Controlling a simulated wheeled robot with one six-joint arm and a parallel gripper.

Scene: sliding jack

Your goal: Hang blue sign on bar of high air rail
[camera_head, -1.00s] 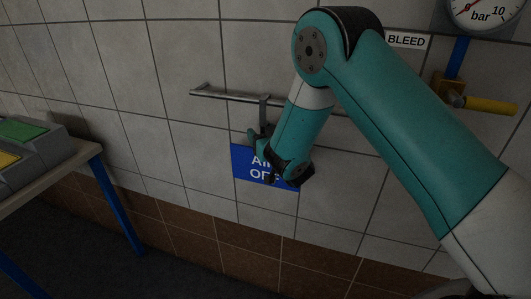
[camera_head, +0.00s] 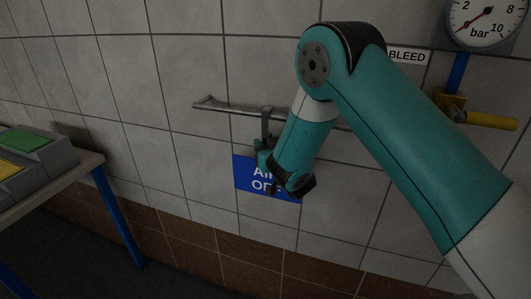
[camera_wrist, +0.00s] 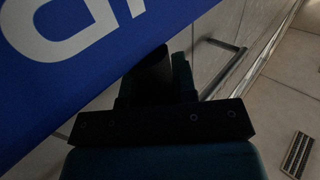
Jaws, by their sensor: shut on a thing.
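The blue sign (camera_head: 246,176) with white letters, partly reading "AIR OFF", is upright against the tiled wall in the head view. A grey hook strap (camera_head: 266,122) rises from it to the metal bar of the rail (camera_head: 226,106). The strap's top is level with the bar; I cannot tell whether it is hooked over it. My gripper (camera_head: 262,148) is shut at the sign's upper edge, below the bar. My wrist covers the sign's right part. In the wrist view the sign (camera_wrist: 60,70) fills the upper left, beside my dark fingers (camera_wrist: 155,78).
A bench (camera_head: 88,165) with green and yellow blocks stands at the left on blue legs. A pressure gauge (camera_head: 485,20), a "BLEED" label (camera_head: 407,55) and a yellow valve handle (camera_head: 492,121) are at the upper right. A floor grille (camera_wrist: 297,154) shows in the wrist view.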

